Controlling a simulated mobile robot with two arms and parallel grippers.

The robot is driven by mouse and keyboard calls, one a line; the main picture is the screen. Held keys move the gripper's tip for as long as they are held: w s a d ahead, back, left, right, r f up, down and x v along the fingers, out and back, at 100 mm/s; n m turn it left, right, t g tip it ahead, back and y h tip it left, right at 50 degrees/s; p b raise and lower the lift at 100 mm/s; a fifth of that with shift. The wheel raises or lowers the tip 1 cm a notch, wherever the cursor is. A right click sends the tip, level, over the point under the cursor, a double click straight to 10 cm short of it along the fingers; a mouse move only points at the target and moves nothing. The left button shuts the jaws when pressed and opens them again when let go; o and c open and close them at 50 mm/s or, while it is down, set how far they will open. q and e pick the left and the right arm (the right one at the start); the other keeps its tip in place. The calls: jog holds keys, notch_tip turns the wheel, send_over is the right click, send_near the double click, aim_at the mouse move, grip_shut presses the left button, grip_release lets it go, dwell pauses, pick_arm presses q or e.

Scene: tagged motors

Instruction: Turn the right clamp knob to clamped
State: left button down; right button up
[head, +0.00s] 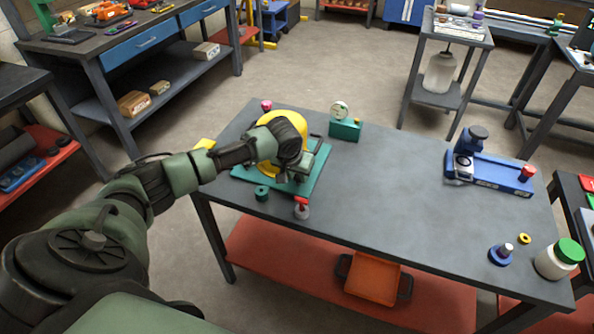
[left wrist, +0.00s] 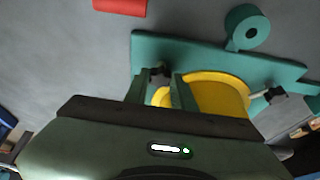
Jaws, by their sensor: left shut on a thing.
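A teal fixture plate (head: 322,165) lies on the grey workbench with a yellow round part (head: 283,113) on it. My left gripper (head: 297,176) reaches over the plate from the left and hides part of the yellow part. In the left wrist view its fingers stand around a small dark clamp knob (left wrist: 158,73), the one on the right side of the fixture as the head view has it, and are shut on it. The other clamp knob (left wrist: 278,91) is dark, on a pale rod beside the yellow part (left wrist: 218,93). The knob's exact angle is hard to tell. My right gripper is out of view.
A teal ring (head: 262,192) and a red-topped piece (head: 302,207) stand close in front of the plate. A teal gauge block (head: 346,130) stands behind it. A blue fixture (head: 492,172) and a green-lidded jar (head: 560,259) stand at right. The bench middle is clear.

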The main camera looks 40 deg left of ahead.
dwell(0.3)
pick_arm(q)
jog(key=c, duration=1.2)
grip_release()
jog(key=shift+o, duration=0.2)
jog(key=v, duration=0.7)
jog(key=shift+r+b, duration=0.35)
jog(key=shift+b, duration=0.05)
jog(key=shift+s, duration=0.15)
jog(key=shift+s+f, duration=0.1)
